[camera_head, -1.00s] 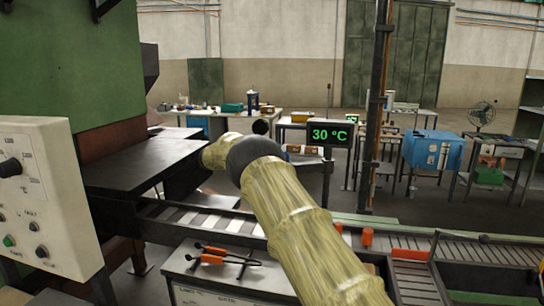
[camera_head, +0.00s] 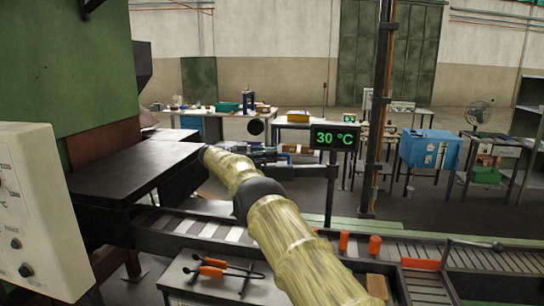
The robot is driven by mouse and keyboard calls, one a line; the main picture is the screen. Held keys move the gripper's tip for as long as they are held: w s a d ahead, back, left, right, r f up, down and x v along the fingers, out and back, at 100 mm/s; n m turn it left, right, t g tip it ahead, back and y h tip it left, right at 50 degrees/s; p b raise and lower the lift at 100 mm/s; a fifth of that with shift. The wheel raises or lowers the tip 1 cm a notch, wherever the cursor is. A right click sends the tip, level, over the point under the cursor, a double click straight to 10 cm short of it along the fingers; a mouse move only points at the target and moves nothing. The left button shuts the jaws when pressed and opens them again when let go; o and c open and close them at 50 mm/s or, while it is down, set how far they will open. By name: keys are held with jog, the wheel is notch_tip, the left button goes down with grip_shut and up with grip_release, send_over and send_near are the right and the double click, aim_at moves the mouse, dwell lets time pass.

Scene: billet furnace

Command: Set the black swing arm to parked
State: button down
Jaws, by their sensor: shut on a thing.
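My gripper (camera_head: 272,156) shows as dark grey parts just beyond my forearm, in front of the back workbench. It is shut on a dark thing that seems to be the black swing arm; the hold is small and partly hidden. A round black piece (camera_head: 257,127) shows just above the gripper. I cannot tell for sure whether it belongs to the swing arm. The swing arm's pivot and full length cannot be made out.
A dark furnace shelf (camera_head: 135,170) and a white control panel (camera_head: 38,210) are at left. A roller conveyor (camera_head: 205,229) runs below my arm, with orange billets (camera_head: 375,244) at right. A 30 °C display (camera_head: 335,137) stands close right of the gripper. Orange-handled tongs (camera_head: 212,268) lie in front.

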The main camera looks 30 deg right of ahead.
jog(key=shift+w+d+f, duration=0.1)
jog(key=shift+d, duration=0.1)
dwell(0.4)
jog(key=c, duration=1.7)
grip_release()
jog(key=shift+o, duration=0.2)
